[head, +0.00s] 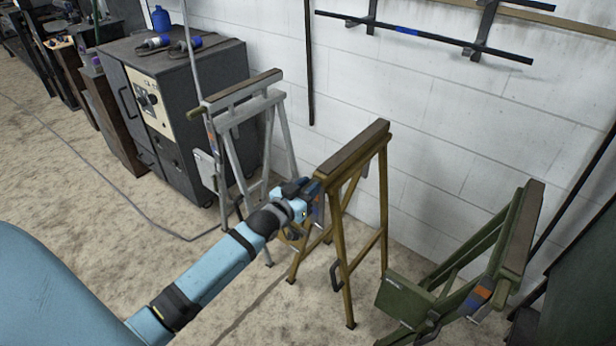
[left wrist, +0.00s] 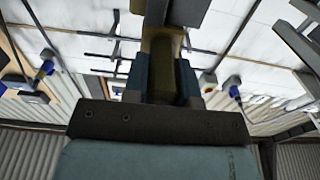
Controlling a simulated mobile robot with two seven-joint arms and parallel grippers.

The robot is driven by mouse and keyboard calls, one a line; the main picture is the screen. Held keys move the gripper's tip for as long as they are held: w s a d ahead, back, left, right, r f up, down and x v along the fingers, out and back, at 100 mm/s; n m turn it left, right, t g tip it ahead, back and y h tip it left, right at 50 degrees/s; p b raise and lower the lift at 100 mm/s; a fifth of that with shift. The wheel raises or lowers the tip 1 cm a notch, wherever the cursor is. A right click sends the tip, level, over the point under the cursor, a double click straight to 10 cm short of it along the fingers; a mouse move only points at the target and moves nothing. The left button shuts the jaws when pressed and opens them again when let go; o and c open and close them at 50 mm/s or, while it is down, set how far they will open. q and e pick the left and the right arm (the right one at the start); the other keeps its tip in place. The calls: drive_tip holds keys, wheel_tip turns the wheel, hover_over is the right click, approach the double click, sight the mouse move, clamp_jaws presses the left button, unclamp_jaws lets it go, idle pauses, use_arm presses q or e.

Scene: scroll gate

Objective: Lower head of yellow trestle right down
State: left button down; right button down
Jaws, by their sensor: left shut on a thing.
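The yellow trestle (head: 345,229) stands upright near the middle of the head view, by the white wall. Its brown-topped head (head: 356,146) sits at the top of its legs. My left gripper (head: 311,192) is shut at the near end of the trestle, just below the head. In the left wrist view a yellowish-brown part of the trestle (left wrist: 164,48) lies between the fingers of my left gripper (left wrist: 163,82). The exact contact is partly hidden by the gripper. My right gripper is not in view.
A grey trestle (head: 240,130) stands to the left, beside a dark grey cabinet (head: 195,115). A wall rack with a dark bar (head: 425,36) hangs above. The floor (head: 110,215) at left is mostly clear, with a cable on it.

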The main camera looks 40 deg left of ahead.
use_arm(q)
drive_tip(key=shift+f, duration=0.3)
drive_tip(key=c, duration=0.9)
unclamp_jaws()
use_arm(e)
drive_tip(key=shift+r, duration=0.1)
use_arm(q)
drive_tip(key=shift+s, duration=0.25)
drive_tip(key=s, duration=0.4)
drive_tip(key=s+p, duration=0.1)
drive_tip(key=s, duration=0.4)
drive_tip(key=s+a+p, duration=0.1)
drive_tip(key=s, duration=0.3)
drive_tip(key=shift+s, duration=0.15)
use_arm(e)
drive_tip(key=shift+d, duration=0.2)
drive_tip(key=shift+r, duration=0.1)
